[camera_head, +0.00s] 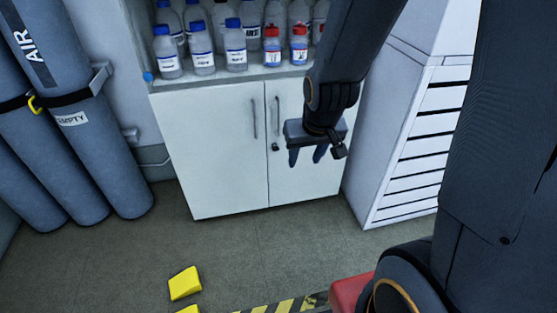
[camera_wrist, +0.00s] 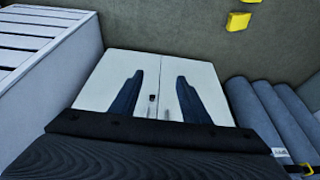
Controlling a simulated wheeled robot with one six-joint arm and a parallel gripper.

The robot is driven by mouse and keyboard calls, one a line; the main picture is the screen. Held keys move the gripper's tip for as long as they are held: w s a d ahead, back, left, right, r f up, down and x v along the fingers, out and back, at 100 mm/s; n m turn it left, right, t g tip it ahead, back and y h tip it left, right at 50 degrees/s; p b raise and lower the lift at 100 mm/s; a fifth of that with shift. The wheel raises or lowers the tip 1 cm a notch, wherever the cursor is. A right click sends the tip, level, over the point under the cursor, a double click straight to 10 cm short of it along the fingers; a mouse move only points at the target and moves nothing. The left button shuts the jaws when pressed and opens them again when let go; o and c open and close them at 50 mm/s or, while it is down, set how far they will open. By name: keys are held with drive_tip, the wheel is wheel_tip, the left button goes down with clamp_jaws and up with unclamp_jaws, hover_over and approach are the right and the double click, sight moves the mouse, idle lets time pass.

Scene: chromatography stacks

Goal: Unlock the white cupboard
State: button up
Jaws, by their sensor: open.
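The white cupboard (camera_head: 212,150) stands on the floor under a shelf of bottles, its two doors shut. Each door has a vertical grey handle near the middle seam, a left handle (camera_head: 254,118) and a right handle (camera_head: 277,116). A small dark lock (camera_head: 275,147) sits below the right handle; whether a key is in it is too small to tell. My gripper (camera_head: 306,160) is open and empty, in front of the right door, to the right of the lock in this view. In the wrist view, the lock (camera_wrist: 152,98) shows between the fingers of my gripper (camera_wrist: 160,77), upside down.
Several blue-grey gas cylinders (camera_head: 95,130) stand strapped at the left. A white slatted cabinet (camera_head: 410,150) stands right of the cupboard. Several bottles (camera_head: 235,45) fill the shelf above.

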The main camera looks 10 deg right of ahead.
drive_tip(key=w+f+t+b, duration=0.7)
drive_tip(key=w+f+b, duration=0.8)
drive_tip(key=w+f, duration=0.35)
drive_tip(key=t+b, duration=0.7)
drive_tip(key=b, duration=0.7)
approach(276, 150)
drive_tip(key=w, duration=0.2)
drive_tip(key=shift+w+d+b, duration=0.1)
drive_tip(key=shift+w+b, duration=1.3)
drive_tip(key=shift+w, duration=2.2)
drive_tip(key=c, duration=1.1)
drive_tip(key=shift+o, duration=0.2)
